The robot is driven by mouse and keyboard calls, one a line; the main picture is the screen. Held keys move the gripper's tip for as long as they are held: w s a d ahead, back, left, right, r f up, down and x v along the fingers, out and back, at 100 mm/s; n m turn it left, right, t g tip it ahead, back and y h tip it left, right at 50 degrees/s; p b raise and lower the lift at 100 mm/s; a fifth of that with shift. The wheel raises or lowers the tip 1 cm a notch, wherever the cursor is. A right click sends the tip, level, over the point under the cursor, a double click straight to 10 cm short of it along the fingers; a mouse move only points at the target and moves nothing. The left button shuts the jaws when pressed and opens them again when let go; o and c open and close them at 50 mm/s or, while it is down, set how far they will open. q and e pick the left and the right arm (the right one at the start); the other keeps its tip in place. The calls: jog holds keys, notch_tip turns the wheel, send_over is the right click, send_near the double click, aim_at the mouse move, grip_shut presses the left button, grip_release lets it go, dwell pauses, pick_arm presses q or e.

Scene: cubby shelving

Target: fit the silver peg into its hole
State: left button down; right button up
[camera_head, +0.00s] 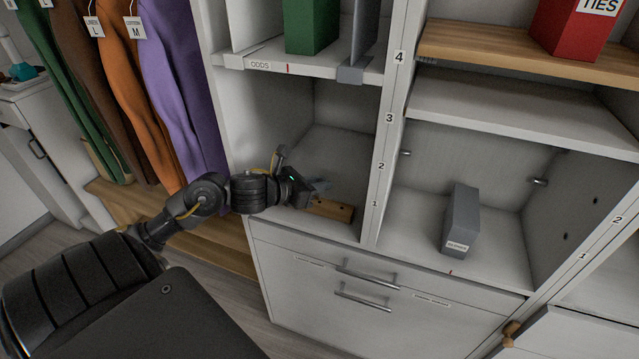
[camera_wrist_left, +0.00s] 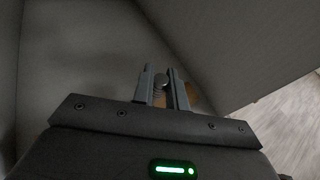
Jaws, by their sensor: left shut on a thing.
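My left gripper (camera_head: 315,190) reaches into the left cubby, just above a wooden block (camera_head: 335,211) on the cubby floor. In the left wrist view its two fingers (camera_wrist_left: 162,85) are shut on a small silver peg (camera_wrist_left: 161,80), whose rounded top shows between them. Brown wood shows beneath and beside the fingers in that view. In the head view the gripper hides the peg and the left part of the block. Small dark holes show on the block's visible part. I cannot tell whether the peg touches the block. My right gripper is not in view.
A divider (camera_head: 378,180) closes the cubby on the right. A shelf (camera_head: 300,66) with a green box (camera_head: 312,25) is above. A grey box (camera_head: 461,220) stands in the right compartment. Drawers (camera_head: 350,285) lie below; hanging clothes (camera_head: 180,80) are at left.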

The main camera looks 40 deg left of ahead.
aim_at(316, 204)
pick_arm(q)
jog(key=shift+b, duration=0.75)
dwell(1.8)
jog(key=shift+f+b, duration=2)
jog(key=shift+b, duration=0.3)
jog(key=c, duration=1.3)
grip_release()
jog(key=shift+r, duration=0.1)
jog(key=shift+s+a+r, duration=0.1)
jog(key=shift+s, duration=0.4)
jog(key=p+v, duration=0.1)
jog(key=v, duration=0.8)
jog(key=shift+s+a+r, duration=0.1)
jog(key=shift+s+r, duration=0.05)
jog(key=shift+s, duration=0.2)
